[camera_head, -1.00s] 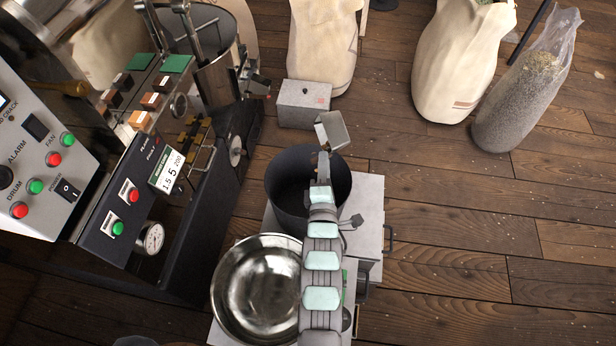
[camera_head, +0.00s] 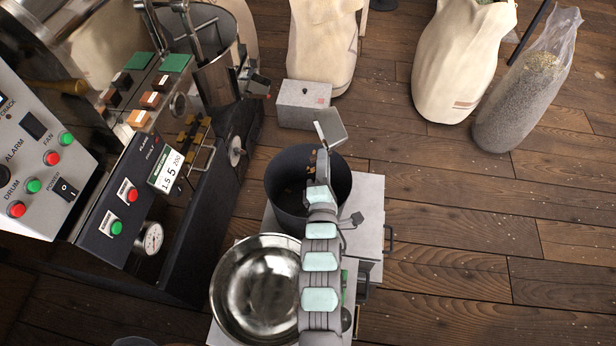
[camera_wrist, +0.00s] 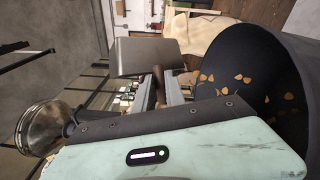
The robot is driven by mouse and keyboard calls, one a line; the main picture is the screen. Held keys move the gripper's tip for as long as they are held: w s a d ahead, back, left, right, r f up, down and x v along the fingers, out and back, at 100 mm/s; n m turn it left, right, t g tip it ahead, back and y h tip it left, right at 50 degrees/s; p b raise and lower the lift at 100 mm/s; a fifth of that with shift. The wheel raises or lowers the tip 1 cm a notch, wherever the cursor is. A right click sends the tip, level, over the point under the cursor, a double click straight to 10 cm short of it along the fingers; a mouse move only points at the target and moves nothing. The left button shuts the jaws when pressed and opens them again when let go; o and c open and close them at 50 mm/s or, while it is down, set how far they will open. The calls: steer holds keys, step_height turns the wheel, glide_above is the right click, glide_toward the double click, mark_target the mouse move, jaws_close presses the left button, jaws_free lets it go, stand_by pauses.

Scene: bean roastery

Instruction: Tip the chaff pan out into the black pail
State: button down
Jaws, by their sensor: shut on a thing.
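The chaff pan (camera_head: 331,128) is a grey metal scoop-like pan above the far rim of the black pail (camera_head: 290,207). It is steeply tilted. In the wrist view the pan (camera_wrist: 147,55) shows from its side, with a brown handle between my fingers. My gripper (camera_wrist: 160,92) is shut on that handle. Brown chaff flakes (camera_head: 312,160) show just below the pan, over the pail. In the wrist view several flakes (camera_wrist: 240,78) show against the pail's dark inside (camera_wrist: 285,75). My arm hides part of the pail and the gripper in the head view.
A shiny steel bowl (camera_head: 258,290) stands in front of the pail. A light grey box (camera_head: 304,104) stands behind it. The roaster with its control panel (camera_head: 38,150) is at left. Sacks (camera_head: 455,62) stand at the back. The wooden floor at right is clear.

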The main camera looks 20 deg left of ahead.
steer(key=shift+s+a+r+n+t+y+b, duration=0.1)
steer(key=shift+r+n+t+y+b, duration=0.15)
steer(key=shift+n+b, duration=0.55)
steer(key=shift+s+a+r+n+t+y+b, duration=0.15)
steer(key=shift+n+t+b, duration=0.1)
steer(key=shift+n+b, duration=0.5)
stand_by(1.9)
